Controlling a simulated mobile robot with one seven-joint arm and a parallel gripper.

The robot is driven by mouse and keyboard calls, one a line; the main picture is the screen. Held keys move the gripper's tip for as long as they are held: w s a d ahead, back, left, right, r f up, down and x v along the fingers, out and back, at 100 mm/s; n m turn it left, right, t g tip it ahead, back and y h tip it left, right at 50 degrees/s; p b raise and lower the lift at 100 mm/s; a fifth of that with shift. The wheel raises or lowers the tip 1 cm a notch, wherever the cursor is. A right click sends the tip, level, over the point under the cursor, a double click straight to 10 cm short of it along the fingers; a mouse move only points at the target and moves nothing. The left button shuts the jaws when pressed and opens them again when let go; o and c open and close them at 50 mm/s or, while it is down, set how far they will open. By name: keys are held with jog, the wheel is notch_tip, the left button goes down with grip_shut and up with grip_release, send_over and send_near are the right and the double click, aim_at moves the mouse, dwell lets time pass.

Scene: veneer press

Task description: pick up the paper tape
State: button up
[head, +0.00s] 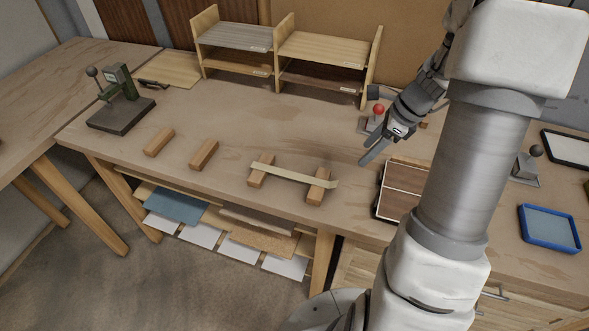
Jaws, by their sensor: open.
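A pale, narrow strip that looks like the paper tape (292,174) lies across two wooden blocks in the middle of the bench, in the head view. Its right end extends past the right block (317,195), and its left end rests by the left block (258,180). My gripper (370,154) is open and empty, to the right of the strip and apart from it. It points down and left over the bench. One finger partly hides the other.
Two more wooden blocks (203,154) lie to the left. A green hand press (118,88) stands at the far left. A shelf rack (322,48) is at the back. A red-knobbed device (378,110) and a brown-panelled tray (379,203) are close to my gripper.

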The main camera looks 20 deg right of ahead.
send_over(336, 184)
jog(key=s+d, duration=0.1)
jog(key=d, duration=0.1)
notch_tip(336, 184, down, 9)
jog(key=shift+s+d+p+x, duration=0.1)
jog(key=shift+p+x, duration=0.05)
jog(key=shift+x, duration=1.1)
jog(key=shift+s+d+p+x, duration=0.1)
jog(key=shift+p+x, duration=0.05)
jog(key=shift+x, duration=1.15)
jog(key=shift+f, duration=0.1)
grip_shut()
